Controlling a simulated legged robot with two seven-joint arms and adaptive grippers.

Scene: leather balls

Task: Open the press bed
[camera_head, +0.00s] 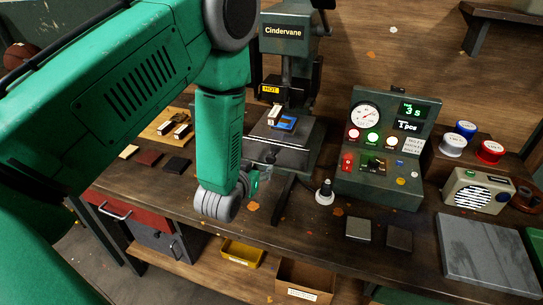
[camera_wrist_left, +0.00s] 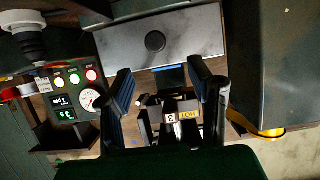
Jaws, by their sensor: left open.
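The press, marked Cindervane (camera_head: 283,32), stands at the back of the bench with a yellow HOT label on its head. Its dark grey press bed (camera_head: 305,132) sits below, with a small blue-framed item (camera_head: 286,124) on it. In the left wrist view a grey metal face with a round black knob (camera_wrist_left: 155,41) shows beyond my fingers; it looks like the bed's front. My left gripper (camera_wrist_left: 160,75) is open, its two dark fingers apart with nothing gripped. In the head view my left gripper (camera_head: 258,180) is low at the bed's front, partly hidden by my wrist. My right gripper is out of view.
A green control box (camera_head: 382,150) with a gauge and lit buttons stands right of the press. A white-topped handle (camera_head: 325,192) stands on the bench between them. Spools, a radio (camera_head: 480,192) and a grey slab (camera_head: 487,252) lie further right. Leather pieces lie left.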

